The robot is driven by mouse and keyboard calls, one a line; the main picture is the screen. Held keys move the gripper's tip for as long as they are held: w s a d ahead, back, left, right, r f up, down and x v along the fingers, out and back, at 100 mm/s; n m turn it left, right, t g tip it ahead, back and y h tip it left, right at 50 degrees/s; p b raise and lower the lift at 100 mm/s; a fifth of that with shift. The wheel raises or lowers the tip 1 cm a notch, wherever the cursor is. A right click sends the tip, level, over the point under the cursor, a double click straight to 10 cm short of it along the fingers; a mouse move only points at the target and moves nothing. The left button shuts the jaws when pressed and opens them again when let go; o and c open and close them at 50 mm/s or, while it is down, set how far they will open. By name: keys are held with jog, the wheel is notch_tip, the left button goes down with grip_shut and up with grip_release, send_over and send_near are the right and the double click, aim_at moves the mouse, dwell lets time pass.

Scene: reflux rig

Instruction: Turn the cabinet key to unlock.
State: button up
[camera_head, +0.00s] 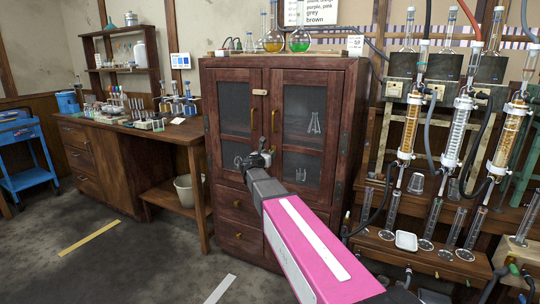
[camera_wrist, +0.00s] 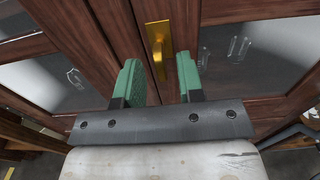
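The dark red-brown wooden cabinet (camera_head: 224,66) has two glass-paned doors. In the wrist view, a brass plate (camera_wrist: 157,28) sits on the wood between the panes, with a brass key-like piece (camera_wrist: 159,58) standing out from it. My gripper (camera_head: 257,158) is at the middle of the doors, low on the panes, and hides this plate in the head view. In the wrist view my gripper (camera_wrist: 162,72) is open, with its green fingers apart. The brass piece lines up with the gap between them; I see no finger touching it.
Flasks with coloured liquid (camera_head: 299,40) stand on the cabinet top. Glass columns and tubing (camera_head: 457,130) crowd the right. A wooden bench (camera_head: 150,132) with a bucket (camera_head: 188,190) is at left. The floor in front is mostly clear.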

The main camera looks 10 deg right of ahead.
jog(key=v, duration=0.8)
jog(key=shift+s+a, duration=0.2)
jog(key=shift+s, duration=0.1)
dwell(0.3)
jog(key=s+d+f+m+g+y, duration=0.2)
jog(key=s+d+f+m+g, duration=0.3)
jog(key=s+f+m, duration=0.3)
jog(key=s+d+f+m+g+y, duration=0.1)
jog(key=s+d+f+m+g, duration=0.4)
jog(key=f+m, duration=0.45)
jog(key=s+a+f+m+g+y, duration=0.2)
jog(key=s+f+m, duration=0.3)
jog(key=s, duration=0.3)
jog(key=s+a+f+m+g+y, duration=0.2)
jog(key=s+f+m+y, duration=0.3)
jog(key=s, duration=0.3)
jog(key=shift+f+m+g+y, duration=0.3)
jog(key=shift+f+m, duration=0.3)
jog(key=shift+m, duration=0.15)
jog(key=shift+o, duration=0.2)
jog(key=shift+w+d, duration=0.1)
jog(key=shift+w, duration=0.05)
